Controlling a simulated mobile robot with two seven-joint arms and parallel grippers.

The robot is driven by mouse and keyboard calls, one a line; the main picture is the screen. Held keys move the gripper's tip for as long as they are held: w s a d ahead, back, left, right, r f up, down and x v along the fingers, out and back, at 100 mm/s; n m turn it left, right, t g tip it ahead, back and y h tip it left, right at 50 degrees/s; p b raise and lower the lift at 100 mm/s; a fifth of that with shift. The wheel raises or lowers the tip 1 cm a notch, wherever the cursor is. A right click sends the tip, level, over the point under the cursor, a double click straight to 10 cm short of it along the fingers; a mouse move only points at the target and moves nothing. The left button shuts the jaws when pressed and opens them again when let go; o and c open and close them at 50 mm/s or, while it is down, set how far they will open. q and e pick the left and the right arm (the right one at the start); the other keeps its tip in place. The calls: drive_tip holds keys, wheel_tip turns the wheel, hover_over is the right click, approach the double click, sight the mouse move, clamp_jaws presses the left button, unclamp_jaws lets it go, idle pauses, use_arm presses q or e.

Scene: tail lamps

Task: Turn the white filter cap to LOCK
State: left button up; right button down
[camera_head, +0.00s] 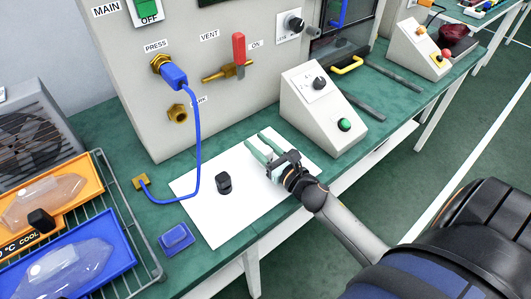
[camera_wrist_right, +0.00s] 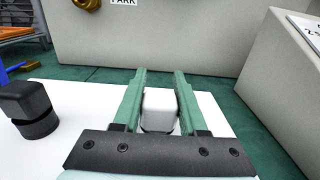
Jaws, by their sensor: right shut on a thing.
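The white filter cap (camera_wrist_right: 160,108) is a small rounded block between the green fingers of my right gripper (camera_wrist_right: 158,98). In the head view the right gripper (camera_head: 264,149) reaches over the white sheet (camera_head: 215,219) from the lower right, shut on the cap (camera_head: 266,154), of which only a little shows. The cap sits low, at the sheet, near its right side. The lower part of the cap is hidden, and no LOCK mark can be made out. My left gripper is not in view.
A black knob-like part (camera_head: 224,184) stands on the sheet to the left. A sloped control box (camera_head: 318,105) stands close at the right. A blue hose (camera_head: 197,135) loops down from the large panel. A blue block (camera_head: 176,238) and a wire rack (camera_head: 150,265) are at the left.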

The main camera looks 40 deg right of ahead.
drive_tip(key=shift+r, duration=0.55)
wheel_tip(320, 180, up, 3)
drive_tip(key=shift+f+p, duration=0.2)
drive_tip(key=shift+p, duration=0.55)
drive_tip(key=s+r+p, duration=0.1)
drive_tip(key=s+r, duration=0.8)
drive_tip(key=s, duration=0.5)
drive_tip(key=shift+a+r, duration=0.2)
drive_tip(key=shift+a, duration=0.15)
drive_tip(key=c, duration=1.1)
unclamp_jaws()
clamp_jaws()
